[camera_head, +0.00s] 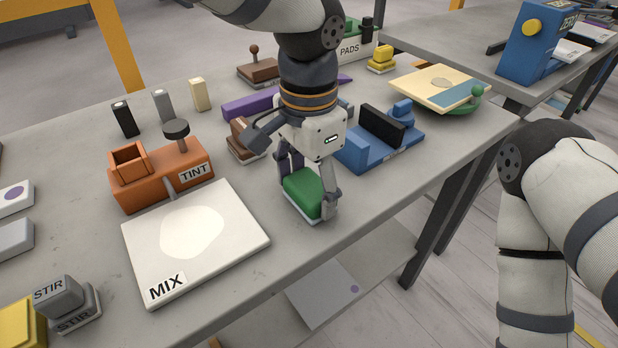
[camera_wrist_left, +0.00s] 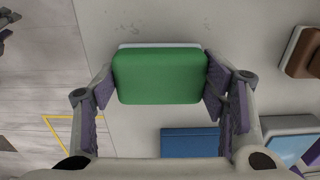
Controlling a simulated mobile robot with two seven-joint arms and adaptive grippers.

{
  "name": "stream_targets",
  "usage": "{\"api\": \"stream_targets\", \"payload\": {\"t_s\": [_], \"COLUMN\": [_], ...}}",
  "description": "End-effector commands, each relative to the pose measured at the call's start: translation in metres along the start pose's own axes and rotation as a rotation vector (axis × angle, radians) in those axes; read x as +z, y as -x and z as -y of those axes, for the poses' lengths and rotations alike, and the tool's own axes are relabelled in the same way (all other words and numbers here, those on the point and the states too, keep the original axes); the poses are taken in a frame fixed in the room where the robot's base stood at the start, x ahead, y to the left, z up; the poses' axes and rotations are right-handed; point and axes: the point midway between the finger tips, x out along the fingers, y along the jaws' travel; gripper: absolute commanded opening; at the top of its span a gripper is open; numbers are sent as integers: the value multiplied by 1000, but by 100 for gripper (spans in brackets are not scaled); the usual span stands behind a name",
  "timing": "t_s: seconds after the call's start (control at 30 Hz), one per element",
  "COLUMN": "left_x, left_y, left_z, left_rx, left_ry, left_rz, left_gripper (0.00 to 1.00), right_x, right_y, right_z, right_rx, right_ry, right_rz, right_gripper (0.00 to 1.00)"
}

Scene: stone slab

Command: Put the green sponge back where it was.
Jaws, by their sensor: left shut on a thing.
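The green sponge (camera_head: 304,193) has a pale underside and sits at the front edge of the stone slab, right of the white MIX board (camera_head: 247,240). My left gripper (camera_head: 308,190) comes down over it from above and is shut on it, one finger on each side. In the left wrist view the sponge (camera_wrist_left: 160,76) lies between the two fingers (camera_wrist_left: 160,88). Whether its underside touches the slab I cannot tell. My right gripper is not in view; only my right arm shows at the right.
An orange TINT holder (camera_head: 140,187) stands behind the MIX board. A blue holder with a black block (camera_head: 382,127) is right of the gripper. A brown block (camera_head: 243,143) and purple bar (camera_head: 250,104) lie behind. Grey STIR blocks (camera_head: 62,297) stand front left.

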Motion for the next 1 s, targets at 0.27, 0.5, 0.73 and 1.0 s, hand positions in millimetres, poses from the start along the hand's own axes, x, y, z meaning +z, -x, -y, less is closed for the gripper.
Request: {"api": "stream_targets", "payload": {"t_s": [0.27,0.5,0.73,1.0], "left_x": [0,0,-1,-1], "left_y": [-2,-2,19,92], "left_z": [0,0,1,0], "left_rx": [-1,0,-4,-2], "left_ry": [0,0,3,2], "left_rz": [-1,-1,-5,-5], "left_gripper": [84,86,86,86], "right_x": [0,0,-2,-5], "right_y": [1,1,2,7], "right_z": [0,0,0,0], "right_rx": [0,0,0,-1], "right_ry": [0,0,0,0], "right_rz": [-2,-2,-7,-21], "right_gripper": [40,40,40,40]}}
